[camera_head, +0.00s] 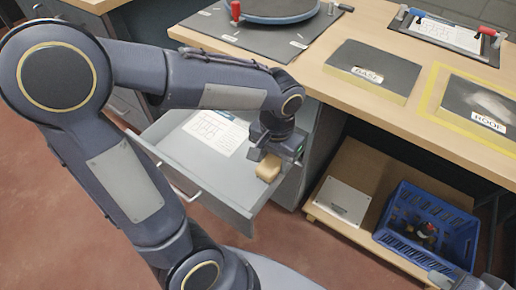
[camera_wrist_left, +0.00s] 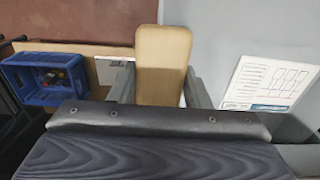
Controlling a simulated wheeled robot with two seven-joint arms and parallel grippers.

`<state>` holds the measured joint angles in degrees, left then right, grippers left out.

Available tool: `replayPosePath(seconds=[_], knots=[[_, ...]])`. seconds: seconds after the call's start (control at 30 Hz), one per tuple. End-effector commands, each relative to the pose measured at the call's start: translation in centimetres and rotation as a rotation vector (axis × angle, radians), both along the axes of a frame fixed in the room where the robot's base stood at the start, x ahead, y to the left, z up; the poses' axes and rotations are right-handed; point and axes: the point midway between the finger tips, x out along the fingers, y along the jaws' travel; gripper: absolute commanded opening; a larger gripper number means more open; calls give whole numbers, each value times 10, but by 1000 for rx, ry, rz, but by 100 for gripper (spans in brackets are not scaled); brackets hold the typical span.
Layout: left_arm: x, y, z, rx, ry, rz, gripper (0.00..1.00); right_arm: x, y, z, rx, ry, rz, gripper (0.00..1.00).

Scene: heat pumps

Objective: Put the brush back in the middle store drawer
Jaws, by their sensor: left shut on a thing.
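The brush shows as a light wooden block (camera_head: 268,168) at the open grey drawer (camera_head: 165,140), near its right front side. My left gripper (camera_head: 276,152) points down there and is shut on the brush. In the left wrist view the brush (camera_wrist_left: 162,62) sits between the two fingers, with the grey drawer surface to its right. I cannot tell whether the brush touches the drawer bottom; its bristles are hidden. Part of my right gripper (camera_head: 462,282) shows at the bottom right edge; its fingers are not clear.
A printed sheet (camera_head: 215,132) lies in the drawer; it also shows in the left wrist view (camera_wrist_left: 265,82). The worktop (camera_head: 325,85) above holds dark panels marked BASE and ROOF and a round turntable. A blue crate (camera_head: 425,228) and a plate (camera_head: 343,201) stand on a low wooden shelf.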

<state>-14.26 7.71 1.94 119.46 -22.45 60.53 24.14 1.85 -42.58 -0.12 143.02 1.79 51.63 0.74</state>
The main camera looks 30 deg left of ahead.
Motion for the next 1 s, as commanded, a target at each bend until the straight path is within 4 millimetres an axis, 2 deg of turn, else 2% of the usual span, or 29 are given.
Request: replayPosePath(seconds=[0.03,0.2,0.4,0.67,0.9,1.0], knots=[[10,10,-10,0,2,7,19,0,0,-8,0,0,0,0],[38,39,-32,1,2,5,19,0,0,-22,0,1,0,0],[57,57,-64,1,2,1,19,0,0,-36,0,1,0,0],[66,66,-77,1,-1,0,19,0,0,-41,0,1,0,0],[69,69,-111,0,1,0,19,0,0,-56,0,1,0,0],[69,69,-112,0,-1,-1,19,0,0,-55,0,1,0,0]])
